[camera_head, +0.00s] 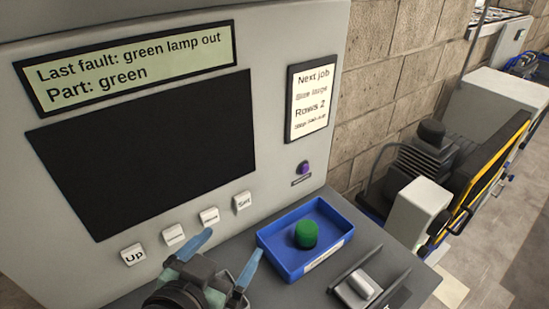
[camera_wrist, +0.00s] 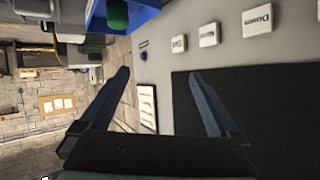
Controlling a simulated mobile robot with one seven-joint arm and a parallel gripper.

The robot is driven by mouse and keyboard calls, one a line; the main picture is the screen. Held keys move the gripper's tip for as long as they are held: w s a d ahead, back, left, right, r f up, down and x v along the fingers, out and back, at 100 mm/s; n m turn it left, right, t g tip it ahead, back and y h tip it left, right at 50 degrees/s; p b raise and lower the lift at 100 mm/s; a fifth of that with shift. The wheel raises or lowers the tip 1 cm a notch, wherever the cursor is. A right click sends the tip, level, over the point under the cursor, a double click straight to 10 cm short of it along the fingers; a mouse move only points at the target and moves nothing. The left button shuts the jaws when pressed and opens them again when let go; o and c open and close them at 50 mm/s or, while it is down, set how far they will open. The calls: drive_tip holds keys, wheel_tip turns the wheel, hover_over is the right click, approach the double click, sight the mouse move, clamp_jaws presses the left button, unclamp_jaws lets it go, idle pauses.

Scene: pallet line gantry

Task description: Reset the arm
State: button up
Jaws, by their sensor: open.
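My gripper (camera_head: 228,258) is open and empty at the bottom of the head view. Its two blue fingers stand apart, just in front of the lower row of panel buttons and left of the blue tray. In the wrist view my gripper (camera_wrist: 163,88) also shows open, with nothing between the fingers. I cannot tell whether a finger touches the panel. The grey control panel (camera_head: 275,150) stands behind my gripper. It carries a dark blank screen (camera_head: 145,150) and a row of white buttons including Up (camera_head: 133,254) and Set (camera_head: 242,202).
A blue tray (camera_head: 330,255) holding a green cylindrical part (camera_head: 306,234) sits right of my gripper on the grey ledge. A grey lever-like fitting (camera_head: 360,286) is further right. A purple knob (camera_head: 304,168) sits on the panel. Machinery (camera_head: 425,160) stands along the block wall.

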drive_tip(key=w+d+r+n+t+y, duration=0.15)
drive_tip(key=r+t, duration=0.25)
drive_tip(key=r, duration=0.7)
drive_tip(key=w+d+r+n+t+y, duration=0.1)
drive_tip(key=w+r+t, duration=0.2)
drive_tip(key=r, duration=0.8)
drive_tip(key=s+d+r+n+t, duration=0.1)
drive_tip(key=s+r+t, duration=0.3)
drive_tip(key=r, duration=0.6)
drive_tip(key=s+d+r+n+t+y, duration=0.1)
drive_tip(key=s+d+r+t, duration=0.3)
drive_tip(key=r, duration=0.6)
drive_tip(key=shift+s+r, duration=0.15)
drive_tip(key=shift+s, duration=0.5)
